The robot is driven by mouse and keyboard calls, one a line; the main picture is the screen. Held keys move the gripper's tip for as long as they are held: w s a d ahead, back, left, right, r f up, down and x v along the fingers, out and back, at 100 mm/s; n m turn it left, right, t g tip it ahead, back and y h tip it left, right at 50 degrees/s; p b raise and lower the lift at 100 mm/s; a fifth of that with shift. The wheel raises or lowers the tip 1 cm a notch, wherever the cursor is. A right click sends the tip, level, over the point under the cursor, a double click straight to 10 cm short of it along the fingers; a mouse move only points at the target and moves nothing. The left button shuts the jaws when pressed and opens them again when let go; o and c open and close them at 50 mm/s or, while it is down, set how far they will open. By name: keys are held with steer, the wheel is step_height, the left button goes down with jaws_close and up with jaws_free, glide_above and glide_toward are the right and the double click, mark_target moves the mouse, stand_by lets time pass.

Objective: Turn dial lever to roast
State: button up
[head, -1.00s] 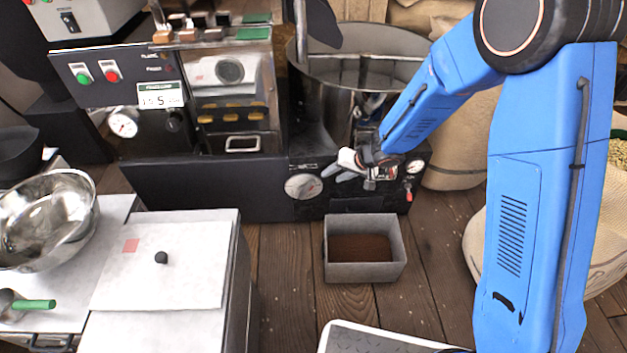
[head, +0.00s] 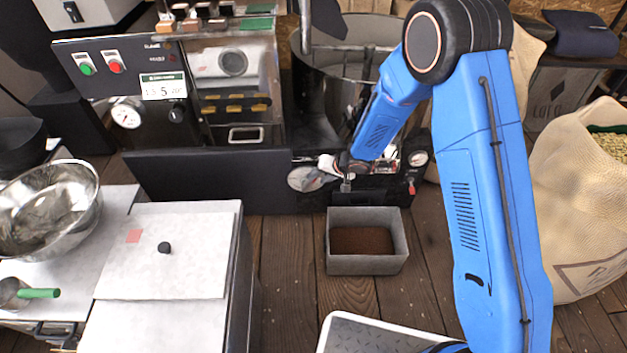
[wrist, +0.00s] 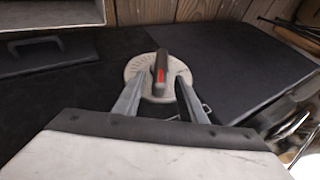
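The round pale dial (wrist: 133,70) is on the black front panel of the roaster. Its dark lever (wrist: 160,68) with a red mark points nearly upright in the wrist view. My gripper (wrist: 161,82) is open, with one finger on each side of the lever. I cannot tell whether either finger touches it. In the head view the dial (head: 301,179) is partly hidden by my gripper (head: 329,168), which is right in front of it.
A grey bin (head: 366,265) with brown grounds stands on the floor below the roaster front. A gauge (head: 418,158) is right of my gripper. A bean sack (head: 580,220) is at right.

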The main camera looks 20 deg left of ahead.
mark_target(310, 181)
steer(key=shift+x, duration=2.05)
jaws_close()
